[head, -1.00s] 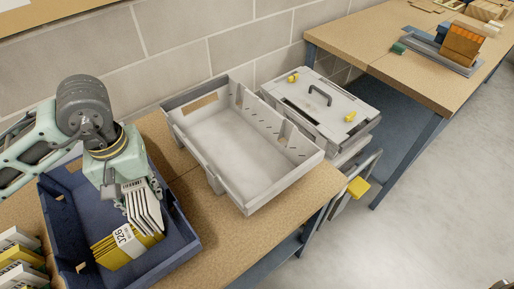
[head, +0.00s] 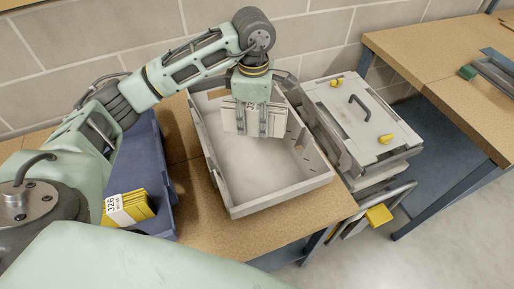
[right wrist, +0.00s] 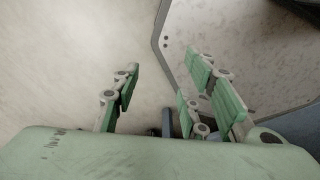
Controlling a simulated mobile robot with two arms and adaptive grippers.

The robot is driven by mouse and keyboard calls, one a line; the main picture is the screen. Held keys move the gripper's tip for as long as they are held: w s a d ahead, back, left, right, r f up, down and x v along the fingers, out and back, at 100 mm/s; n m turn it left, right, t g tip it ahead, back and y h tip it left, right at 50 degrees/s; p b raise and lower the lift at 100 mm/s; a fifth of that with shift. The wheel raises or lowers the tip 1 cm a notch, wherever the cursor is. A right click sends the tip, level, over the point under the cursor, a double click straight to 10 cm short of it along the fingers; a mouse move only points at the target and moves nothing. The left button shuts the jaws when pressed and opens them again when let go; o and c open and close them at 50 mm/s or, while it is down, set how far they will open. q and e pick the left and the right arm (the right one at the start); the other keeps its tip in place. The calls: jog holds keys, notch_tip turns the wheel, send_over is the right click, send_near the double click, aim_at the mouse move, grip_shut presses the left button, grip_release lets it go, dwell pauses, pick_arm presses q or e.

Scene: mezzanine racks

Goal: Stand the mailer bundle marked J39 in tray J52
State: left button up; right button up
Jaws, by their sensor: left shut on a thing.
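My left gripper (head: 253,127) is shut on a bundle of white mailers (head: 277,122), held upright with its flat face toward me. The gripper hides part of this bundle, and I cannot read its full marking. The bundle is over the far part of an empty grey tray (head: 281,195); I cannot tell whether it touches the floor. No J52 label is readable on the tray. My right gripper (right wrist: 168,85) shows in the right wrist view, fingers apart with nothing between them.
A blue tray (head: 152,165) at left, partly behind my arm, holds a yellow bundle marked J26 (head: 128,207). A lidded grey case (head: 360,115) with a black handle and yellow latches stands right of the grey tray. Another table (head: 430,70) is farther right.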

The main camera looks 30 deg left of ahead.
pick_arm(q)
notch_tip(320, 180, down, 4)
jog(key=w+a+n, duration=0.2)
jog(key=n, duration=0.4)
send_over(253, 154)
notch_tip(253, 154, down, 7)
jog(key=shift+a+r+p, duration=0.1)
jog(key=shift+r+p, duration=0.1)
jog(key=shift+p, duration=0.25)
notch_tip(253, 154, down, 4)
jog(key=shift+r+p, duration=0.2)
jog(key=shift+p, duration=0.3)
jog(key=shift+f, duration=0.3)
jog(key=o, duration=1.2)
pick_arm(e)
jog(key=shift+w+d+r, duration=0.1)
jog(key=shift+d+r, duration=0.25)
jog(key=shift+r, duration=0.3)
